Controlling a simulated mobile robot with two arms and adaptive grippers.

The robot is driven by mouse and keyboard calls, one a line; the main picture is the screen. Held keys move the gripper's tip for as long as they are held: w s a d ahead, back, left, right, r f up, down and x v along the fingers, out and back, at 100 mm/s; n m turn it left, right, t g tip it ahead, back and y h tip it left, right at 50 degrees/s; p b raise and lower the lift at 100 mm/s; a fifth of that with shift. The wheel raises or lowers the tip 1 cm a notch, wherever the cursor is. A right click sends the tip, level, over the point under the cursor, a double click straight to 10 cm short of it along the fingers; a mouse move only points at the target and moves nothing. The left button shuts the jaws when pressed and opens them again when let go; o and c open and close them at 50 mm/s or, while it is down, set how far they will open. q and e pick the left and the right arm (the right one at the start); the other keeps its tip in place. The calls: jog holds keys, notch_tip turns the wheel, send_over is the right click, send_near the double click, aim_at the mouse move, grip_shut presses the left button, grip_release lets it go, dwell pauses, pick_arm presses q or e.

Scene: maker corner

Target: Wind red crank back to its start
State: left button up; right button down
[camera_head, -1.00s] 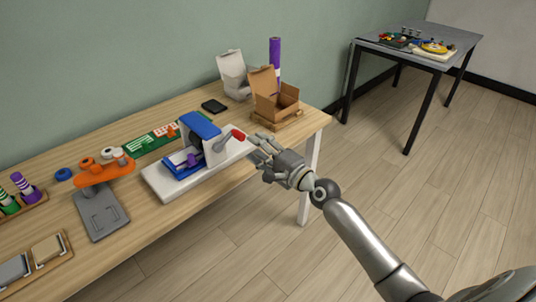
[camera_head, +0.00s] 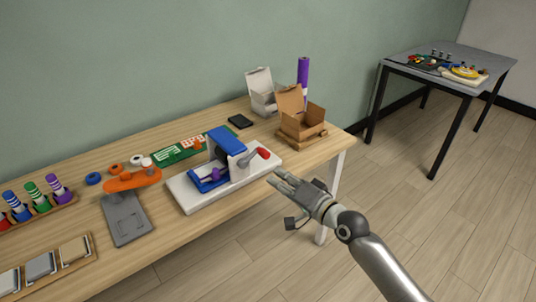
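The red crank handle (camera_head: 263,153) sits at the end of a grey arm on the right side of a blue and grey press-like device (camera_head: 226,142). The device stands on a white base (camera_head: 187,194) near the table's front edge. A small purple part (camera_head: 213,174) shows low on the device. My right gripper (camera_head: 279,181) is in front of and below the red handle, apart from it, past the table's front edge. Its fingers reach toward the left with nothing seen between them; the finger gap is hard to make out. My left gripper is not in view.
An orange and grey stand (camera_head: 131,181) is left of the device. An open cardboard box (camera_head: 301,120), a white box (camera_head: 261,93) and a purple roll (camera_head: 302,78) stand at the back right. A grey side table (camera_head: 437,67) stands farther right. Floor is free in front.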

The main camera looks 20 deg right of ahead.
jog(key=s+a+r+n+h+p, duration=0.15)
jog(key=r+n, duration=0.25)
jog(key=n, duration=0.6)
jog(key=a+r+n+h+p, duration=0.2)
jog(key=r+n+p, duration=0.1)
jog(key=n, duration=0.6)
jog(key=w+f+p, duration=0.1)
jog(key=w+f, duration=0.3)
jog(key=w, duration=0.6)
jog(key=shift+w+d+f, duration=0.25)
jog(key=shift+w+d, duration=0.1)
